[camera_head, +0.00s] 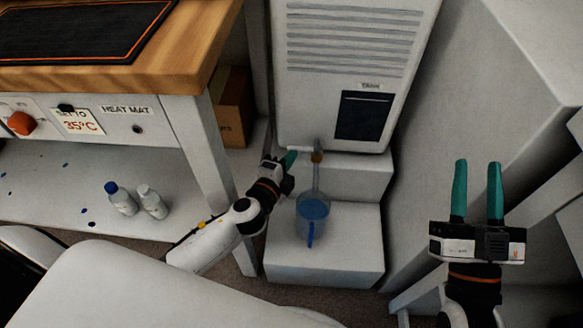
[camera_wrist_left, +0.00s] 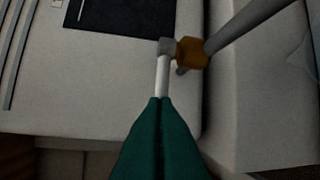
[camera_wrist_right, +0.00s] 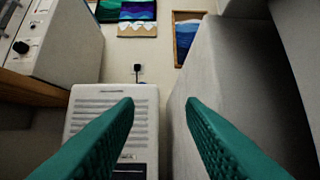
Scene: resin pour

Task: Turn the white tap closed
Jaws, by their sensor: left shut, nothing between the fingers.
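The white tap lever (camera_wrist_left: 162,76) runs from a grey fitting beside the orange-brown collar (camera_wrist_left: 190,52) towards my left fingertips in the left wrist view. In the head view the tap lever (camera_head: 303,149) points left from the tap at the bottom of the white tank unit (camera_head: 290,110). My left gripper (camera_head: 291,155) is shut and empty, its green tips at the lever's free end; it also shows in the left wrist view (camera_wrist_left: 160,100). I cannot tell if they touch. My right gripper (camera_head: 477,163) is open and empty, far right of the tap.
A clear jug with blue liquid (camera_head: 313,208) stands on the lower white step (camera_head: 350,255), under the tap's grey tube (camera_head: 316,178). A wooden-topped bench (camera_head: 180,60) is at left, with two bottles (camera_head: 121,199) (camera_head: 152,203) on its lower shelf. A large pale block (camera_head: 470,90) stands right.

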